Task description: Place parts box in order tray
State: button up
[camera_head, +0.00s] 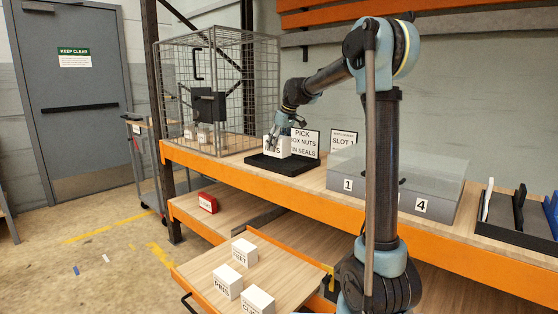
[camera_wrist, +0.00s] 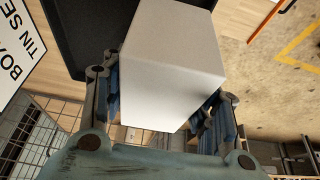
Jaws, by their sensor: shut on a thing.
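A white parts box (camera_head: 277,147) is between the fingers of my gripper (camera_head: 286,127), at the black order tray (camera_head: 285,167) on the upper shelf. In the wrist view the plain white box (camera_wrist: 170,60) fills the middle, with my gripper's fingers (camera_wrist: 163,100) shut on its two sides. The dark tray (camera_wrist: 75,35) shows behind the box in that view. I cannot tell whether the box's underside touches the tray floor.
A wire cage (camera_head: 225,95) stands left of the tray. A pick sign (camera_head: 306,143) and a slot sign (camera_head: 343,142) stand behind. A grey numbered case (camera_head: 410,180) is to the right.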

aim_at(284, 137)
jog(key=shift+d+f, duration=0.2)
jog(key=shift+f, duration=2.8)
jog(key=o, duration=1.3)
jog(key=v, duration=1.2)
